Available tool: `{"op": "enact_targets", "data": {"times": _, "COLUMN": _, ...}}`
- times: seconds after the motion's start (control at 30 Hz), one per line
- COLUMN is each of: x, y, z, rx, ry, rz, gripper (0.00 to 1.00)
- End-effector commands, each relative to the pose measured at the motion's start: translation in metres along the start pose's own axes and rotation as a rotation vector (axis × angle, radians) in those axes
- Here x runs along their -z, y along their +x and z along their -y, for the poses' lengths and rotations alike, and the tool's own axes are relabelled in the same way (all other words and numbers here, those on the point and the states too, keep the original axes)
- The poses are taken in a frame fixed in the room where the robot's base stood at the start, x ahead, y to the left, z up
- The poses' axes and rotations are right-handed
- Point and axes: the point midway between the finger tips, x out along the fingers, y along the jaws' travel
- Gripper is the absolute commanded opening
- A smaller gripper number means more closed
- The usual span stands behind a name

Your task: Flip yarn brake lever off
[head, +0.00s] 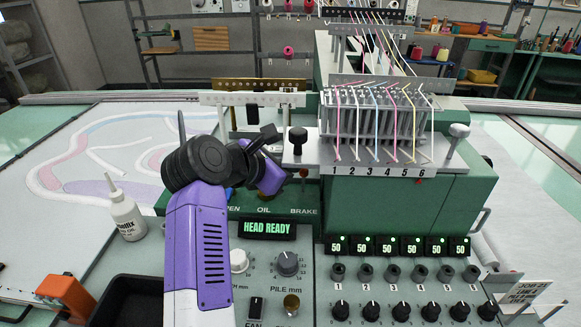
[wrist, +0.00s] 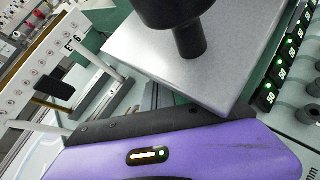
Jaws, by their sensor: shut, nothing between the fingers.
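A small lever with a reddish-brown knob (head: 304,173) stands above the BRAKE label in the head view, and it looks like the yarn brake lever. Whether it is on or off is too small to tell. My gripper (head: 266,136) is shut and empty, just left of and above this knob, beside the silver yarn plate (head: 318,153). Its dark fingers partly overlap the machine behind. In the wrist view the purple hand fills the bottom, and I cannot make out the brake lever there.
A black knob (head: 298,141) stands on the plate's left end, close to my gripper; a large black knob (wrist: 188,35) looms in the wrist view. A perforated white bar (head: 250,99) lies behind.

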Motion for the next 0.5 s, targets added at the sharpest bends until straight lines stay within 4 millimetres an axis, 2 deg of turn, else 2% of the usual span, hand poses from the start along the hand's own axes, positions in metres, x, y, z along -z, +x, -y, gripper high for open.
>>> {"op": "enact_targets", "data": {"times": 0.27, "x": 0.001, "y": -0.003, "z": 0.0, "rx": -0.001, "ry": 0.0, "rz": 0.0, "gripper": 0.0}}
{"op": "enact_targets", "data": {"times": 0.37, "x": 0.002, "y": -0.014, "z": 0.0, "rx": -0.002, "ry": 0.001, "rz": -0.001, "gripper": 0.0}}
{"op": "enact_targets", "data": {"times": 0.5, "x": 0.003, "y": -0.037, "z": -0.001, "rx": -0.003, "ry": 0.001, "rz": -0.001, "gripper": 0.0}}
